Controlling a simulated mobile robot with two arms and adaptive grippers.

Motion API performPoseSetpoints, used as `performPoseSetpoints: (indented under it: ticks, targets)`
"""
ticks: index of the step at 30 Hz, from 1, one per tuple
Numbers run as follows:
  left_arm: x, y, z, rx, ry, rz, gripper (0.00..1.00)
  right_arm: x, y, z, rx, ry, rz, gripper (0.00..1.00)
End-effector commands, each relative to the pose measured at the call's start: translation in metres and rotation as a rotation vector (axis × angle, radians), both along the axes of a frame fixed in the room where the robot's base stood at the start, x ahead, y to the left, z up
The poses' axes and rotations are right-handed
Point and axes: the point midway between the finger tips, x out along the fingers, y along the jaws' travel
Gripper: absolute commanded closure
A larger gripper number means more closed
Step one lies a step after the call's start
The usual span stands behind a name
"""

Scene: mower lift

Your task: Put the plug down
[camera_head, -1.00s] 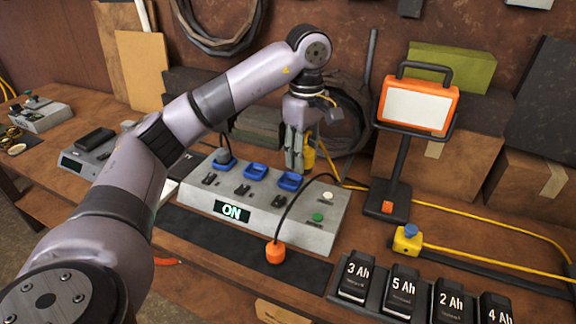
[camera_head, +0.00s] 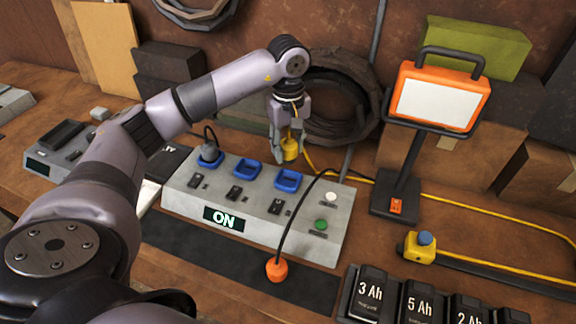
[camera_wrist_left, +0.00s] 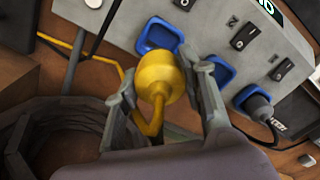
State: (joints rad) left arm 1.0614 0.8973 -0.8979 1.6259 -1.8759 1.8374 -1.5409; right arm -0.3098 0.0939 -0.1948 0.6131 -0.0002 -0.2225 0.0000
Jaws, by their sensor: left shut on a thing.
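My left gripper (camera_head: 281,152) is shut on a yellow plug (camera_head: 290,149) with a yellow cord. It holds the plug near the back edge of the grey power box (camera_head: 190,202), by the right-hand blue socket (camera_head: 288,181). In the left wrist view the plug (camera_wrist_left: 160,75) sits between the two fingers, with empty blue sockets beyond it. Whether the plug touches anything below is hidden. My right gripper is not in view.
A dark plug (camera_head: 209,153) sits in the left socket; the middle socket (camera_head: 247,170) is empty. The display reads ON.

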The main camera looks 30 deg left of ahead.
Motion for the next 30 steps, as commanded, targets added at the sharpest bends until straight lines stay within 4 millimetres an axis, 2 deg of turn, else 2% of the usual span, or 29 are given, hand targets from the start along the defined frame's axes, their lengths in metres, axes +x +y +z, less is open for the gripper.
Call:
performPoseSetpoints:
  ticks: [3,6,11,18,30]
  targets:
    - [0.0,0.0,-0.022,0.0,0.002,0.001,0.97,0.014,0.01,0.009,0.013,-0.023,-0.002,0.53]
    - [0.0,0.0,-0.034,-0.001,0.0,0.002,0.97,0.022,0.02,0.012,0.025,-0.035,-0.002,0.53]
    - [0.0,0.0,-0.048,0.001,0.001,0.002,0.97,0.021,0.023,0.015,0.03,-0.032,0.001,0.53]
    - [0.0,0.0,-0.08,-0.001,0.001,0.002,0.97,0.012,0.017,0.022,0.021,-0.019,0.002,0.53]
    - [0.001,0.0,-0.087,0.0,-0.002,0.002,0.97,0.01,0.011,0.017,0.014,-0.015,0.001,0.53]
